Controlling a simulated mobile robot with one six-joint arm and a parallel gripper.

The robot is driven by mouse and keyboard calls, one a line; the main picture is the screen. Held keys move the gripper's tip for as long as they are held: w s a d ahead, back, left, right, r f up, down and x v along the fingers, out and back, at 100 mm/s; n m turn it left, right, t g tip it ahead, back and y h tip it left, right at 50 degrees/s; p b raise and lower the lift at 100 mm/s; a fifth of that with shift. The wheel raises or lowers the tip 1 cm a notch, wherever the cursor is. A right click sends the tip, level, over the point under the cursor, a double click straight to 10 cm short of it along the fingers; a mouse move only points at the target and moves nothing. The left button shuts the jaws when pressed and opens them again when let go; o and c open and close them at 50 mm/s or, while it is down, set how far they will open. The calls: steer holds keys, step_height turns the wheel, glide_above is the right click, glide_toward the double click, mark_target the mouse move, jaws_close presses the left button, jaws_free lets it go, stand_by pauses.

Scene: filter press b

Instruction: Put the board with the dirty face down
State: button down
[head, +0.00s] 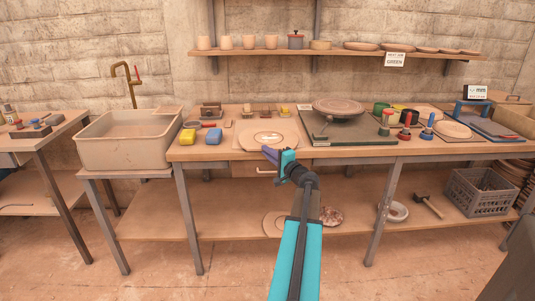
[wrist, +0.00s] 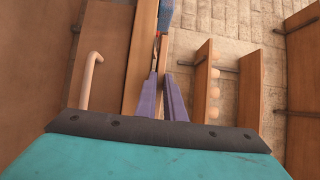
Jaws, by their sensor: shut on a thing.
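The board (head: 246,141) is a pale slab lying flat on the workbench, its front edge at the bench's front. Its upper face carries a whitish round patch with darker marks. My gripper (head: 270,152) is at the board's front edge, its purple fingers pointing toward the bench. In the wrist view, which is turned sideways, my gripper (wrist: 163,98) is shut on the thin edge of the board (wrist: 164,58). The board's underside is hidden.
Blue (head: 213,137) and yellow (head: 188,136) sponges lie left of the board. A turntable (head: 338,107) on a dark mat stands to the right. A sink (head: 134,143) is at the left. A drawer handle (wrist: 90,80) sits under the bench top.

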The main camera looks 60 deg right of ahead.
steer(key=shift+s+a+f, duration=0.1)
steer(key=shift+a+f, duration=0.1)
steer(key=shift+f, duration=0.75)
steer(key=c, duration=1.9)
jaws_free()
steer(key=shift+o, duration=0.2)
steer(key=shift+s+f, duration=0.1)
steer(key=shift+s, duration=0.05)
steer(key=shift+s+a, duration=0.15)
steer(key=shift+s, duration=0.05)
steer(key=shift+o, duration=0.5)
steer(key=r+v, duration=0.2)
steer(key=v, duration=1)
steer(key=shift+s+b, duration=0.35)
steer(key=shift+s, duration=0.1)
